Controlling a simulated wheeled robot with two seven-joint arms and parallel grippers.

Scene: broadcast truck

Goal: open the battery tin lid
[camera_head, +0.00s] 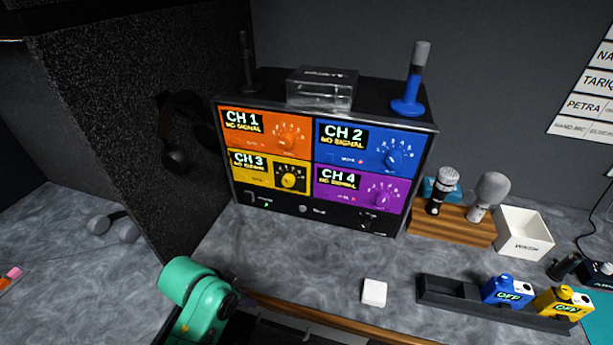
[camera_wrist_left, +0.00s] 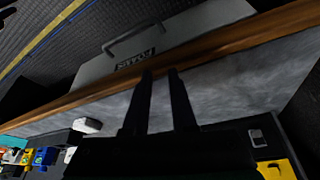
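I cannot clearly make out a battery tin or its lid. A small white box (camera_head: 374,292) sits alone near the desk's front edge and also shows in the left wrist view (camera_wrist_left: 87,125). A clear lidded case (camera_head: 322,92) stands on top of the monitor rack. My left arm comes in at the bottom left of the head view, its gripper end dark and hard to make out. In the left wrist view my left gripper (camera_wrist_left: 160,73) has its two dark fingers apart with nothing between them. My right gripper is in neither view.
The four-channel rack (camera_head: 303,208) stands at the back. A wooden microphone stand (camera_head: 455,226), a white bin (camera_head: 523,235) and a black tray (camera_head: 440,296) holding blue and yellow packs are at the right. A grey panel with a handle (camera_wrist_left: 140,40) lies beyond the wooden edge.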

